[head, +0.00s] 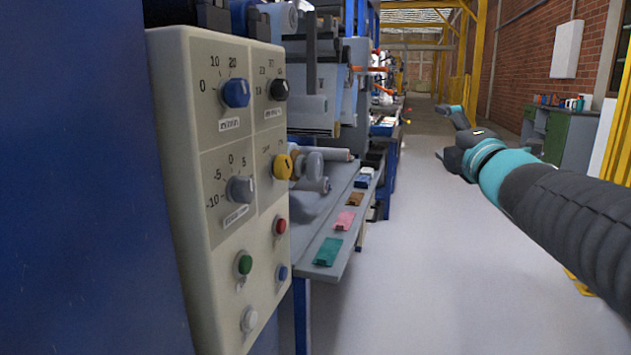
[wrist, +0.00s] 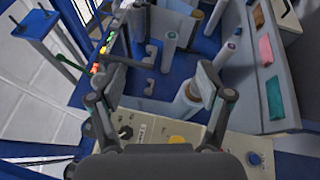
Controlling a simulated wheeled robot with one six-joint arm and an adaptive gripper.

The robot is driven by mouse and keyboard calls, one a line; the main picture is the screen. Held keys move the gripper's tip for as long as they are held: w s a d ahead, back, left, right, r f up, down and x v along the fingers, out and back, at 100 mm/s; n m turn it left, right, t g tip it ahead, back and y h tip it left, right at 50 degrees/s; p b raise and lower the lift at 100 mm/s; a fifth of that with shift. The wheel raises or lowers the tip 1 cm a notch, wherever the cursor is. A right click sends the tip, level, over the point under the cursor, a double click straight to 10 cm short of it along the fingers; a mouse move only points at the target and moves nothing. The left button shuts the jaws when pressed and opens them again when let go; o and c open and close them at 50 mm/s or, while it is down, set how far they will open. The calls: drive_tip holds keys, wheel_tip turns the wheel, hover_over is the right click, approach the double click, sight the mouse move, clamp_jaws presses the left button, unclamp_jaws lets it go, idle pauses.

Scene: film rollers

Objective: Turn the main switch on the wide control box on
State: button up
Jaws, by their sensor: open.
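A cream control box (head: 190,120) stands close at the left in the head view, on a blue frame. Its face has blue (head: 236,93), black (head: 279,90), yellow (head: 283,167) and grey (head: 240,189) knobs. The labels are too small to read, so I cannot tell which knob is the main switch. In the wrist view the box (wrist: 235,147) shows at the bottom, partly hidden by my gripper, with a black knob (wrist: 125,132) and the yellow knob (wrist: 177,140). My gripper (wrist: 155,88) is open and empty, its fingers wide apart, touching no knob.
Green (head: 243,264), red (head: 280,226), blue (head: 282,272) and white (head: 249,320) buttons sit low on the box. A grey shelf (head: 320,225) with coloured pieces and rollers lies beyond it. The pale floor (head: 430,270) to the right is clear.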

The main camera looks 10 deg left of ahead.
drive_tip(key=w+a+n+g+y+b, duration=0.1)
drive_tip(key=w+a+n+g+y, duration=0.15)
drive_tip(key=a+n+y, duration=0.6)
drive_tip(key=n+g+y+b, duration=0.3)
drive_tip(key=n+g, duration=1.2)
drive_tip(key=n, duration=0.5)
approach(289, 168)
drive_tip(key=a, duration=1)
drive_tip(key=shift+w, duration=0.35)
drive_tip(key=c, duration=1.2)
